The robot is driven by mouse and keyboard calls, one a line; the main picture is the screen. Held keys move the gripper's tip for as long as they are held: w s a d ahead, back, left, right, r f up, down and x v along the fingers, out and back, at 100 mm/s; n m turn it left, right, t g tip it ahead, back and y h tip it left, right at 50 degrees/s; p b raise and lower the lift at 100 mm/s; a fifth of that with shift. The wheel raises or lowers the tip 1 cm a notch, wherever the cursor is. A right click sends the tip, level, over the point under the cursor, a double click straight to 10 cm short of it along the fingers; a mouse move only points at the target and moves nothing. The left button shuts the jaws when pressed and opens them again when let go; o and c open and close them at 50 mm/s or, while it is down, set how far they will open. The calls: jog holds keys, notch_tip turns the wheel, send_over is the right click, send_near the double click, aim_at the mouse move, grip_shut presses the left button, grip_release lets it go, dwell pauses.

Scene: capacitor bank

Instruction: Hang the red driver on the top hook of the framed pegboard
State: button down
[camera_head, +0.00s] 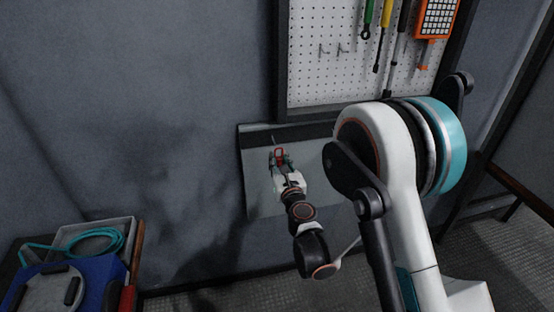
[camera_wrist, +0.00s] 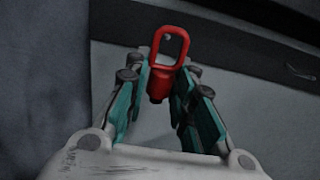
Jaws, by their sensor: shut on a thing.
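The red driver (camera_wrist: 167,54) is in my gripper (camera_wrist: 170,90), its red loop handle sticking up past the fingertips. Its lower part is hidden between the fingers. In the head view the red handle (camera_head: 280,154) shows small at the tip of my gripper (camera_head: 282,163), in front of a pale panel below the pegboard. The framed pegboard (camera_head: 310,75) is white with a dark frame and stands above my gripper. Two small bare hooks (camera_head: 324,50) show on its left part. The board's upper edge is out of view, so I cannot tell which hook is topmost.
Several tools hang on the pegboard's right, including a green one (camera_head: 369,15), a yellow one (camera_head: 385,22) and an orange gridded device (camera_head: 436,18). The pale panel (camera_head: 258,190) has a dark top strip. A blue box (camera_head: 100,272) and grey tray (camera_head: 70,235) with teal cable stand lower left.

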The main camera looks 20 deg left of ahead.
jog(key=b+v, duration=0.2)
jog(key=v, duration=0.3)
jog(key=shift+s+d+f+b, duration=0.1)
jog(key=shift+s+f+b, duration=0.05)
jog(key=shift+s+b, duration=0.2)
jog(key=shift+s+d, duration=0.15)
jog(key=shift+s, duration=0.05)
dwell(0.5)
